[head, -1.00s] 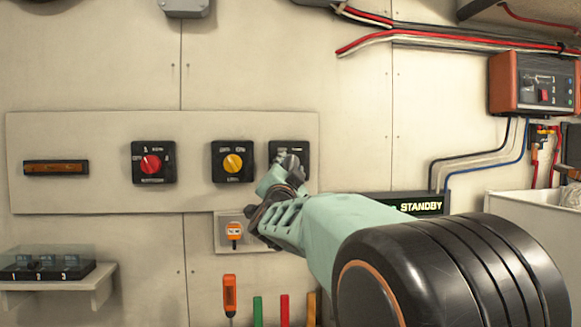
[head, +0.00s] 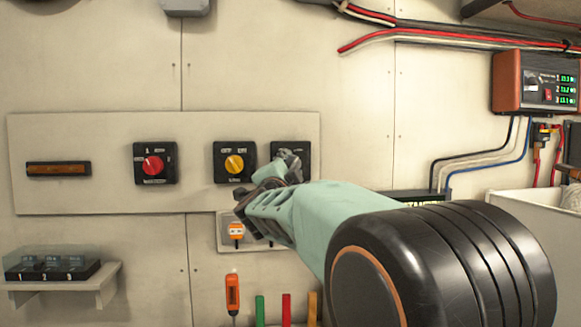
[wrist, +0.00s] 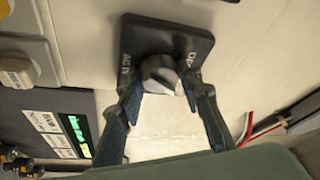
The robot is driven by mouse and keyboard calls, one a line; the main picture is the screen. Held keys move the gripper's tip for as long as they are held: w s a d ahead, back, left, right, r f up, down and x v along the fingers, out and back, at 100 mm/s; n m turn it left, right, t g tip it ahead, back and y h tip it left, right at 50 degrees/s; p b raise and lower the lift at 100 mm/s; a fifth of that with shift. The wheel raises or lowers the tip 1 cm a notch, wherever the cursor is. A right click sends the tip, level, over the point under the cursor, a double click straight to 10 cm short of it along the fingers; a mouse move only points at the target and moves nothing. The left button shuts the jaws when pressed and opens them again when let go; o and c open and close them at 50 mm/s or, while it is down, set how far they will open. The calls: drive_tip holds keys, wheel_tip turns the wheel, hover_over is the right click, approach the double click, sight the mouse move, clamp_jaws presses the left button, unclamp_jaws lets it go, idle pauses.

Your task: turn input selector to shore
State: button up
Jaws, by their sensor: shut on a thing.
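A dark square switch plate with a grey knob (head: 291,158) is at the right end of the pale panel. The wrist view shows the knob (wrist: 160,72) with a pale mark and part-legible labels on the plate (wrist: 196,42). My gripper (head: 284,170) is at this knob, a finger on each side, shut on it; it also shows in the wrist view (wrist: 162,88). To its left are a yellow knob (head: 235,164) and a red knob (head: 153,165) on similar plates. I cannot read SHORE on any plate.
An orange box (head: 536,82) with lit green readouts is at the upper right, cables below it. A dark display (head: 420,196) is partly behind my arm.

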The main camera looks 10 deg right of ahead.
drive_tip(key=o, duration=1.2)
drive_tip(key=shift+c, duration=0.2)
drive_tip(key=v, duration=0.7)
drive_tip(key=shift+s, duration=0.3)
drive_tip(key=shift+f, duration=0.1)
